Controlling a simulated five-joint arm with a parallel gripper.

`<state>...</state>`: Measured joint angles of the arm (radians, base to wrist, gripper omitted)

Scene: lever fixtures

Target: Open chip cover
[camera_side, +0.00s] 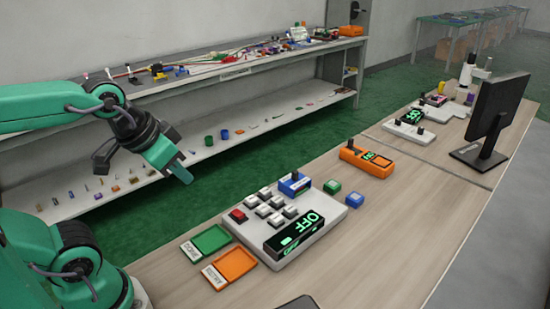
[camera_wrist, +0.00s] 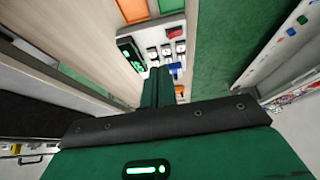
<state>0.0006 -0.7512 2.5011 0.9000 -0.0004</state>
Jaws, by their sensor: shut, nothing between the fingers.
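A white panel (camera_side: 325,226) lies on the wooden bench in the side view. I cannot tell which part is the chip cover. The panel also shows beyond my fingers in the wrist view (camera_wrist: 171,22). My gripper (camera_side: 187,179) is shut and empty, in the air left of the panel and well apart from it. Its closed fingers show in the wrist view (camera_wrist: 157,84).
A green tray (camera_side: 206,242) and an orange tray (camera_side: 230,268) lie left of the panel. Green (camera_side: 332,186) and blue (camera_side: 355,199) blocks and an orange device (camera_side: 365,163) stand beyond it. A monitor (camera_side: 490,115) stands farther right. A shelf (camera_side: 215,70) with small parts is behind.

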